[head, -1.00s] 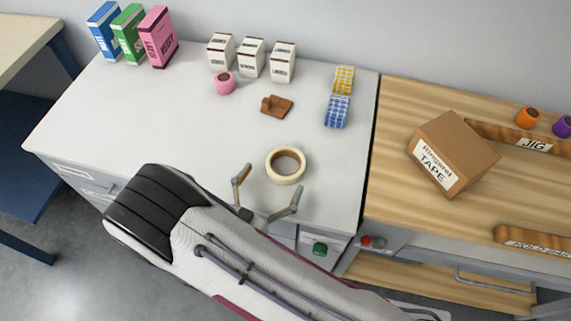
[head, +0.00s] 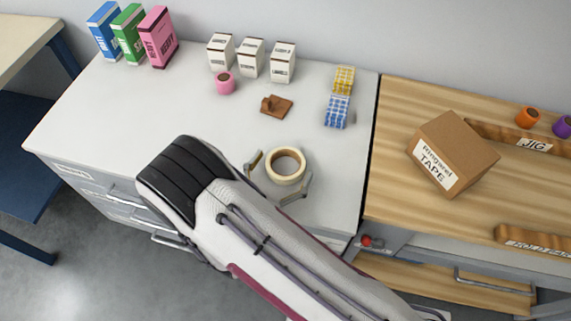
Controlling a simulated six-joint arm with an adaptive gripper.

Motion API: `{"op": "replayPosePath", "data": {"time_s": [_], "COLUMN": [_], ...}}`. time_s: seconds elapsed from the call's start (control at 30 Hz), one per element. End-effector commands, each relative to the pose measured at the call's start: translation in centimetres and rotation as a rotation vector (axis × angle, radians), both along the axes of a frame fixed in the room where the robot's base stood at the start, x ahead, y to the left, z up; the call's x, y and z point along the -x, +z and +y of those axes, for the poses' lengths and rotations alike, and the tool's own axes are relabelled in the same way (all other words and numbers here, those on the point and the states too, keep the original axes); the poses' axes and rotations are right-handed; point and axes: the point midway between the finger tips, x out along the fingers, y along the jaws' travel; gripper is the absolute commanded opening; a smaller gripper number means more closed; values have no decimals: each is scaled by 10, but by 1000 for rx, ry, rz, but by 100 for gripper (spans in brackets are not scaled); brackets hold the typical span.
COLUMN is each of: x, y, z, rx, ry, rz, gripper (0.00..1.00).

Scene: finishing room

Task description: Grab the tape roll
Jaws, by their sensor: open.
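The tape roll (head: 286,179) is a cream ring lying flat near the front right of the white worktop. My gripper (head: 283,176) is open, with one finger on the left of the roll and the other at its lower right. The roll sits between the fingers, and I cannot tell whether they touch it. My arm hides the gripper's base and part of the worktop's front edge.
Behind the roll on the white worktop (head: 150,110) are a brown wooden piece (head: 278,106), blue checked (head: 337,112) and yellow (head: 344,79) items, a pink roll (head: 225,83) and small white boxes (head: 252,58). A cardboard box (head: 452,152) stands on the wooden bench at right.

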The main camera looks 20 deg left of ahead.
Motion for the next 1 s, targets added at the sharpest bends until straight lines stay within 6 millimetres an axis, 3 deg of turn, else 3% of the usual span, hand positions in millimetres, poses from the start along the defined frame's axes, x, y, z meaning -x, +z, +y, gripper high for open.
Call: {"op": "replayPosePath", "data": {"time_s": [0.23,0.27,0.4,1.0], "x": [0,0,0,0], "y": [0,0,0,8], "z": [0,0,0,0], "rx": [0,0,0,-1], "ry": [0,0,0,0], "rz": [0,0,0,0], "gripper": [91,86,49,49]}}
